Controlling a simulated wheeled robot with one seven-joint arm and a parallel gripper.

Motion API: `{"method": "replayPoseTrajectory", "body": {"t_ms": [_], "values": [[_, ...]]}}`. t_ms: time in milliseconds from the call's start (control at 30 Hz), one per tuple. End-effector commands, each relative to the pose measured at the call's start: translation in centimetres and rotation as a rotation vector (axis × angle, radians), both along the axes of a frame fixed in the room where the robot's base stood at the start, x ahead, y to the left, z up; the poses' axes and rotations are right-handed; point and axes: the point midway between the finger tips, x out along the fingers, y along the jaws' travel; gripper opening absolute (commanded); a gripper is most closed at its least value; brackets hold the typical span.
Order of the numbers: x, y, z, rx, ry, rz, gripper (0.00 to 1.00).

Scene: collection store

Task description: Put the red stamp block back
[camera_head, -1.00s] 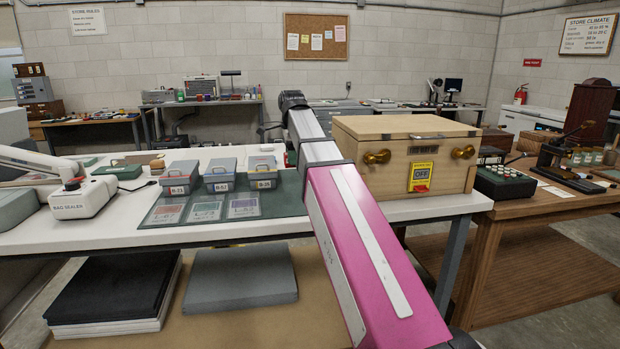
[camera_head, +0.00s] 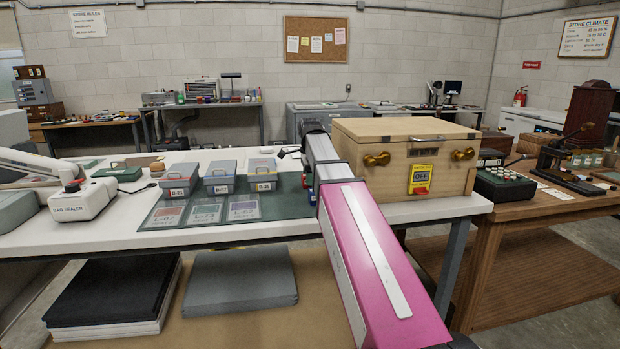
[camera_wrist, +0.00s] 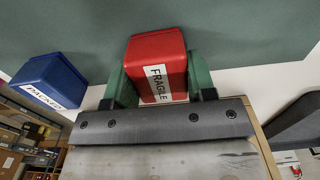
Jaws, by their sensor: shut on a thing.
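The red stamp block (camera_wrist: 157,48) has a white FRAGILE label and shows at the top centre of the wrist view. My gripper (camera_wrist: 159,82) is shut on it, with one green finger against each side. A blue block (camera_wrist: 50,82) labelled PACKED is to the left, apart from my gripper. Green mat surface (camera_wrist: 240,35) shows behind the red block; I cannot tell whether the block touches it. In the head view my arm largely hides the gripper and the blocks, near the right end of the green mat (camera_head: 150,222).
Three grey lidded boxes, among them one marked B-23 (camera_head: 180,180), and several labelled cards (camera_head: 205,212) are on the mat. A wooden case (camera_head: 400,150) with brass knobs and an OFF switch stands right beside my arm. A bag sealer (camera_head: 85,202) is at the left.

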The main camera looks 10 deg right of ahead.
Motion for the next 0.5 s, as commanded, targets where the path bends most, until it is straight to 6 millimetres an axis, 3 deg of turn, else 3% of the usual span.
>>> {"method": "replayPoseTrajectory", "body": {"t_ms": [300,333,400,500], "values": [[0.01,0.01,-0.22,0.0,0.0,0.0,0.36],[0.02,0.02,-0.25,0.0,-0.001,0.0,0.54],[0.03,0.02,-0.21,0.0,-0.001,0.0,0.76],[0.03,0.02,-0.21,0.0,-0.001,0.0,0.76]]}}
